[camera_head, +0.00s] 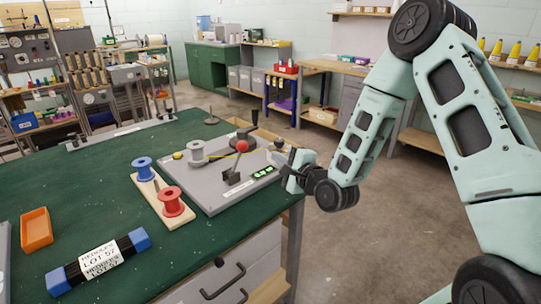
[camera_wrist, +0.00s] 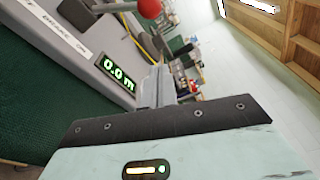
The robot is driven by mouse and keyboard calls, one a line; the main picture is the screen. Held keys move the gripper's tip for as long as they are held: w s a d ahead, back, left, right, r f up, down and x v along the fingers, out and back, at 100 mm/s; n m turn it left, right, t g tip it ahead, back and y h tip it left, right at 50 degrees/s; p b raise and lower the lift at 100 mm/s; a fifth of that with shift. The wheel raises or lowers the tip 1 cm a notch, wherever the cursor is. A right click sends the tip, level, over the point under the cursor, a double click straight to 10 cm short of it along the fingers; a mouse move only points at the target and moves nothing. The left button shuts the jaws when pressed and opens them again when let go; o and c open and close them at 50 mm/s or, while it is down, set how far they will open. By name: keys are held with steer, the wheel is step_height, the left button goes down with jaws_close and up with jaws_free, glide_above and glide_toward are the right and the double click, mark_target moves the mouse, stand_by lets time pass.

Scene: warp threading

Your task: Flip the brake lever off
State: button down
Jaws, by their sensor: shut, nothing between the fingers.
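A lever with a red ball knob (camera_head: 241,146) rises from a dark block on the grey machine plate (camera_head: 212,196). Its dark stem leans slightly to the right. In the wrist view the red knob (camera_wrist: 149,8) shows at the top edge. In the wrist view my gripper's fingers (camera_wrist: 156,88) are together beside the green display (camera_wrist: 117,68), which reads 0.0 m.
A white spool (camera_head: 196,150) with yellow thread sits on the plate. Blue (camera_head: 142,168) and red (camera_head: 171,200) spools stand on a wooden board to the left. An orange tray (camera_head: 36,230) and a heddles bundle (camera_head: 98,262) lie on the green table (camera_head: 95,195). Shelves stand behind.

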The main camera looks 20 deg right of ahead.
mark_target(237, 161)
steer(key=p+x, duration=0.1)
steer(key=x, duration=0.7)
steer(key=shift+w+a, duration=0.15)
steer(key=shift+w, duration=0.1)
steer(key=shift+s+a+r, duration=0.25)
steer(key=shift+s+a, duration=0.05)
steer(key=shift+a, duration=0.2)
steer(key=shift+s+a+r, duration=0.25)
steer(key=shift+s+a, duration=0.1)
steer(key=shift+a, duration=0.2)
steer(key=shift+s+a+r+p, duration=0.15)
steer(key=shift+s+a+p, duration=0.25)
steer(key=shift+a, duration=0.1)
steer(key=shift+w+a, duration=0.1)
